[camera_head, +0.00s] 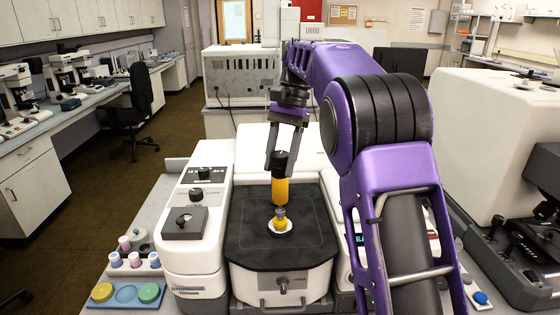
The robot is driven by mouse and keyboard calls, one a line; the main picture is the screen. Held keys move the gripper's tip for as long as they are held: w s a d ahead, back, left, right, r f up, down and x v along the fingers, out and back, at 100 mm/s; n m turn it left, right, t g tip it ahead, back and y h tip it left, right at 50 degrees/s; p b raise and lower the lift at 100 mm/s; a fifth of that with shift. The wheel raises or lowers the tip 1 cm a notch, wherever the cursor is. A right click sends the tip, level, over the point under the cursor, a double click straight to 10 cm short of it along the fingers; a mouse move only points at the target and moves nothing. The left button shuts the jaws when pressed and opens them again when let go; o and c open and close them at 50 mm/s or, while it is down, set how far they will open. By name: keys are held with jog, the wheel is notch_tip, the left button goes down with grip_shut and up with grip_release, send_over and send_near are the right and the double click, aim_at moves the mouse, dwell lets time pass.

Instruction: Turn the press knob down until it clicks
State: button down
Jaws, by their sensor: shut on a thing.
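My gripper (282,158) is over the black platform in the middle of the view, with its fingers pointing down. It is shut on a black knob (281,163), one finger on each side. Below the knob is a yellow-orange cylinder (280,190), which stands upright. Directly under it is a small brass-coloured piece (281,216) on a white round disc (280,228). The disc rests on the black platform (250,245) of the white instrument. I cannot tell whether the cylinder touches the brass piece.
A white control block (195,235) with black knobs stands left of the platform. Several small capped jars (125,258) and a tray with yellow and green discs (128,293) are at lower left. A large white instrument (500,130) stands right. My purple arm covers the right-centre.

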jog(key=shift+c, duration=1.5)
grip_release()
